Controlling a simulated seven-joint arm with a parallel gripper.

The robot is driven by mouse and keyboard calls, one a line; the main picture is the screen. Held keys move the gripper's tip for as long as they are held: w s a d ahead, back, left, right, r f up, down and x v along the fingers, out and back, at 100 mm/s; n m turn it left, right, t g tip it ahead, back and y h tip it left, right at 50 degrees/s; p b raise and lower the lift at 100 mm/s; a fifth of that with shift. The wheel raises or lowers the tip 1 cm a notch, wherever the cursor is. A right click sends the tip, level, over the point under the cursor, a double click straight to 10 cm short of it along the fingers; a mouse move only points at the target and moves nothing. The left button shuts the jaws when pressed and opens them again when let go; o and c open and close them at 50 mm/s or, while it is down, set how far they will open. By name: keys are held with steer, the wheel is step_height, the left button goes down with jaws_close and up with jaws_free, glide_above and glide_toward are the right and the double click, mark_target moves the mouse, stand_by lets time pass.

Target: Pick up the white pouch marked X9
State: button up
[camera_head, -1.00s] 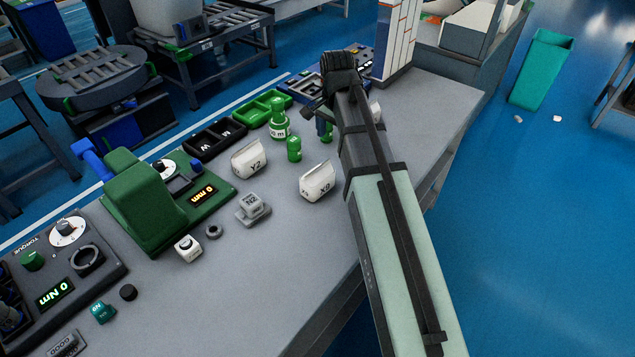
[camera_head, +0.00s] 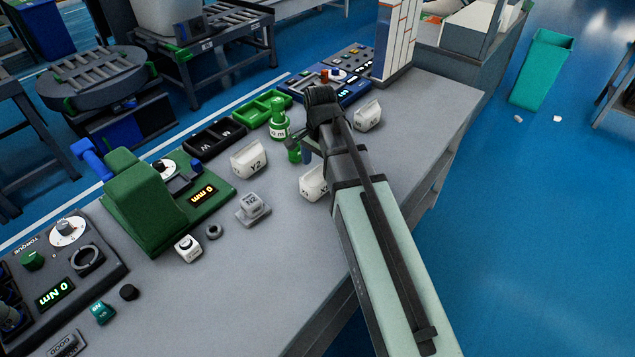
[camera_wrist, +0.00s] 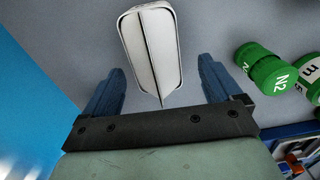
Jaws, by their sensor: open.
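The white pouch marked X9 (camera_head: 312,184) stands on the grey bench in the head view, its right part and label partly covered by my arm. My gripper (camera_head: 306,152) is just beyond it, over the bench beside a small green cylinder. In the wrist view, a white pouch (camera_wrist: 151,48), seen from above with a ridge along its middle, lies ahead of the two blue fingers of my gripper (camera_wrist: 160,78). No label shows there, but its place fits the X9 pouch. The fingers are open, apart on either side of the pouch's near end, with nothing held.
A white pouch marked Y2 (camera_head: 249,159) stands to the left, and another white pouch (camera_head: 367,116) to the right beyond my arm. The green cylinder marked N2 (camera_wrist: 266,70) and green bottle (camera_head: 279,122) are close by.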

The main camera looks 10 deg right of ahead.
mark_target(321, 172)
steer(key=shift+s+d+f, duration=0.1)
steer(key=shift+f, duration=1.35)
steer(key=shift+s+d+f, duration=0.1)
steer(key=shift+f, duration=1.35)
steer(key=shift+c, duration=0.3)
steer(key=c, duration=1)
steer(key=shift+r, duration=0.1)
